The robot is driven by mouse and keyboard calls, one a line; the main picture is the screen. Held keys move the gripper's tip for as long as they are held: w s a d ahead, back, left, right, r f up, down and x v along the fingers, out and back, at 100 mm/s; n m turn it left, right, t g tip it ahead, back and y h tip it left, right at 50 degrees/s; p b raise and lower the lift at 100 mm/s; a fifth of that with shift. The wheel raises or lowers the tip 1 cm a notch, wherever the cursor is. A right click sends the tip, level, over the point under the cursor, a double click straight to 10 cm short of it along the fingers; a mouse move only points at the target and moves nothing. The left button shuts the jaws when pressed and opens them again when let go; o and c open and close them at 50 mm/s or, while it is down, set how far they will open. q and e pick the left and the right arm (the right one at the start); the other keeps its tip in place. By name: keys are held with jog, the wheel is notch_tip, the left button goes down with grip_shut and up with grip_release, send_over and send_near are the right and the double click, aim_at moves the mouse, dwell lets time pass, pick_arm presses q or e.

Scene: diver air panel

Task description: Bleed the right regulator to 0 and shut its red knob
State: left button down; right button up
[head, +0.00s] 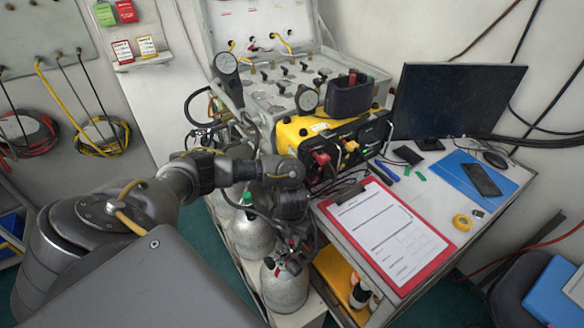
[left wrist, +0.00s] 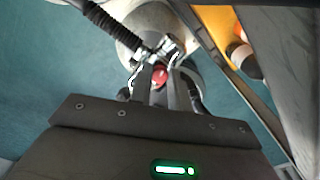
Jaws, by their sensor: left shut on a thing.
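Two grey gas cylinders stand below the bench, a rear one (head: 252,238) with a green part on top and a front one (head: 284,288). My left gripper (head: 290,255) reaches down over the front cylinder. In the left wrist view my left gripper (left wrist: 160,88) has its two fingers closed on a red knob (left wrist: 160,75) on top of the cylinder's metal regulator fittings (left wrist: 172,50). In the head view the gripper and hoses hide most of this regulator. No pressure reading is legible. My right gripper is not in view.
A black corrugated hose (left wrist: 110,25) runs close to the fingers. The bench at right holds a yellow air panel (head: 325,135), a red clipboard (head: 455,235) and a monitor (head: 455,95). An orange-yellow shelf (head: 335,275) is under it. Green floor is free at left.

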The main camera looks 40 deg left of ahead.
pick_arm(q)
jog(key=shift+m+b, duration=0.8)
jog(key=shift+m, duration=0.7)
jog(key=c, duration=1.6)
grip_release()
jog(key=shift+r+p, duration=1.3)
jog(key=shift+r, duration=4.1)
jog(key=shift+d, duration=0.15)
